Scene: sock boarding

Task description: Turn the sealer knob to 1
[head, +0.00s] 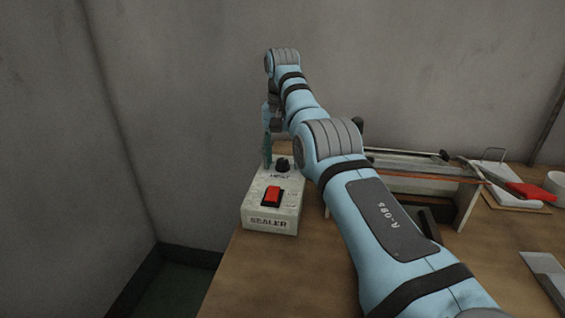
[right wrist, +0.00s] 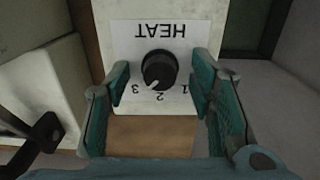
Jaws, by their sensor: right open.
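The sealer control box (head: 270,208) is off-white, with a red rocker switch (head: 271,195) and a black heat knob (head: 282,165) on top. The right wrist view shows the knob (right wrist: 159,70) with the HEAT label upside down and the numbers 3, 2 and 1 around it. The knob's white mark points between 2 and 3. My right gripper (head: 267,150) hangs over the box's far end. Its open teal fingers (right wrist: 163,85) lie on either side of the knob, apart from it in the picture. My left gripper is not in view.
The sealer frame (head: 420,175) stands on the wooden table (head: 275,270), partly hidden by my right arm. A red item (head: 532,191) and a white cup (head: 556,187) are at the right. The table's left edge is close to the box, and grey walls stand behind.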

